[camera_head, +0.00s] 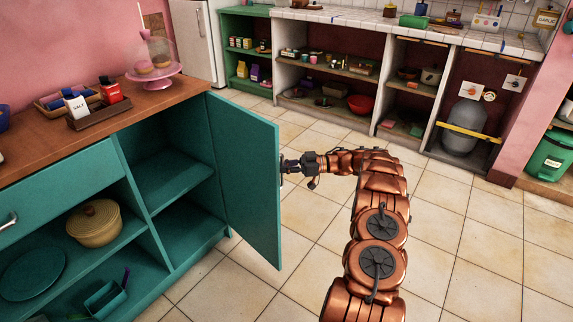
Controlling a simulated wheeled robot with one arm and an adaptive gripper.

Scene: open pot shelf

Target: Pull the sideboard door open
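The teal sideboard (133,200) stands at the left with a brown wooden top. Its teal door (250,180) stands wide open, swung out from the cabinet's right side, and the empty shelves behind it show. My gripper (287,166) is at the door's outer face, close to its free edge, where a small handle seems to be. The fingers are small and dark here, so I cannot tell whether they are closed on the handle or only touch the door.
A pink cake stand (154,76) and a condiment tray (98,112) stand on the sideboard top. A yellow lidded pot (94,223) sits in its open shelf. Open shelving (330,75) lines the back. A green bin (549,156) is at right. Tiled floor (450,240) right of my arm is clear.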

